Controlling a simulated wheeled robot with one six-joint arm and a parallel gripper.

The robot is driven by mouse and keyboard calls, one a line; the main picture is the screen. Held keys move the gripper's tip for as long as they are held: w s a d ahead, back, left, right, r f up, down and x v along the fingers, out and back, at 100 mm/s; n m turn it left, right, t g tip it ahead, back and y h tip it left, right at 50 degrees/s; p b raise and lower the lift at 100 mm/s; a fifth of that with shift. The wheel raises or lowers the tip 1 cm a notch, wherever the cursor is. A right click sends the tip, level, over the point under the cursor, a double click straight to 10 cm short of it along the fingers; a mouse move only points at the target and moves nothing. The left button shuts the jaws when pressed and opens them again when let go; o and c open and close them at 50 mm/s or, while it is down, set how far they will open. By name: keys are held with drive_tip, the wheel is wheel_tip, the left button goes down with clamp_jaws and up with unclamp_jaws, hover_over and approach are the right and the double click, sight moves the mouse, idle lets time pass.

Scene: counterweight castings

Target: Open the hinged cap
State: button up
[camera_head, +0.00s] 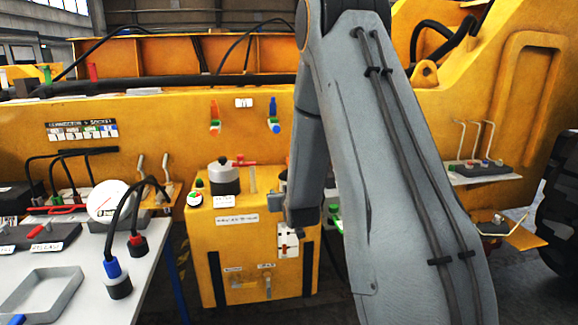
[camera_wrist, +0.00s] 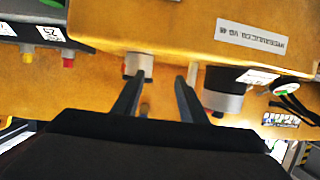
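A dark-lidded grey cylinder (camera_head: 223,178) stands on top of the yellow unit (camera_head: 215,260) in the head view. It shows upside down in the wrist view (camera_wrist: 222,100), right of my fingers. A smaller pale grey cylinder (camera_wrist: 139,63) shows behind my left fingertip. I cannot tell which of the two carries the hinged cap; both look closed. My gripper (camera_wrist: 158,79) is open, with nothing between its dark fingers. I cannot tell whether the left finger touches the pale cylinder.
A thin upright tube (camera_wrist: 192,74) stands near my right finger. A red lever (camera_head: 242,162) is behind the lidded cylinder. A cluttered grey bench (camera_head: 185,233) stands at the left. A small shelf (camera_head: 485,178) with hooked rods is at the right, before the yellow machine.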

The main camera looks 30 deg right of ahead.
drive_tip(key=d+r+t, duration=0.1)
drive_tip(key=w+d+r+t+h, duration=0.1)
drive_tip(key=d, duration=0.1)
drive_tip(key=d+r+t+p, duration=0.1)
drive_tip(key=shift+w+d+r+m+h, duration=0.2)
drive_tip(key=shift+w+d+m+h, duration=0.1)
drive_tip(key=shift+w+d+h, duration=0.1)
drive_tip(key=shift+w, duration=0.25)
drive_tip(key=p+x, duration=0.2)
drive_tip(key=x, duration=0.5)
drive_tip(key=shift+w+r, duration=0.15)
clamp_jaws()
